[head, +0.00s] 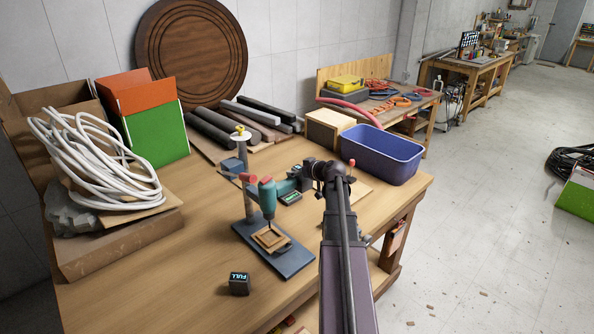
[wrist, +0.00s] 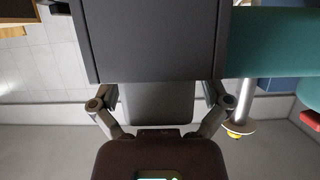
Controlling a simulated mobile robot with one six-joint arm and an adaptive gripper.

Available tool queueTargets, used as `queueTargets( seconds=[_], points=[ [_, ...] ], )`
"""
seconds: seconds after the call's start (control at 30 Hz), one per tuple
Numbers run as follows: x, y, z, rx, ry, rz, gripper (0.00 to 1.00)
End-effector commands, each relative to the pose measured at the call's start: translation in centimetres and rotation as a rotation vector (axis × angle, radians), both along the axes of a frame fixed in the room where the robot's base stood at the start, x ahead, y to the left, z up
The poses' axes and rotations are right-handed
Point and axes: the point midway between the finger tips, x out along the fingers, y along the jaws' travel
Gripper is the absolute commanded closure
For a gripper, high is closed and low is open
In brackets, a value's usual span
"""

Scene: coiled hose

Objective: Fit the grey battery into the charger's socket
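My gripper (head: 304,180) is over the middle of the workbench, right behind the teal drill (head: 268,195) on its stand. In the wrist view its fingers (wrist: 158,98) close on the sides of a dark grey block (wrist: 150,42), which appears to be the grey battery. Teal casing (wrist: 275,42) lies close beside the block; I cannot tell whether they touch. A black block marked FULL (head: 238,284) stands at the bench front.
The stand's dark base (head: 290,262) carries a small wooden frame (head: 271,239). A blue bin (head: 382,158) is behind right, a coil of white hose (head: 95,165) at left, and dark rolls (head: 210,130) behind. Bare bench lies around the black block.

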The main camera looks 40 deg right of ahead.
Motion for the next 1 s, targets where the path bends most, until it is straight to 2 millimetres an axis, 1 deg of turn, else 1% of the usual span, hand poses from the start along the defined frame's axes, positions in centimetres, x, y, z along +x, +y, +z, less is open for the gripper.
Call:
queueTargets(
  seconds=[0.33,0.47,0.67,0.87,1.0],
  points=[
    [0.0,0.0,-0.1,0.0,0.0,0.0,0.01],
    [-0.6,0.0,0.3,0.0,0.0,0.0,0.01],
    [-2.5,0.0,1.2,0.0,0.0,-0.001,0.01],
    [-5.4,0.6,2.5,0.0,0.0,-0.001,0.01],
    [-7.7,0.2,3.5,0.0,0.0,-0.002,0.01]
  ],
)
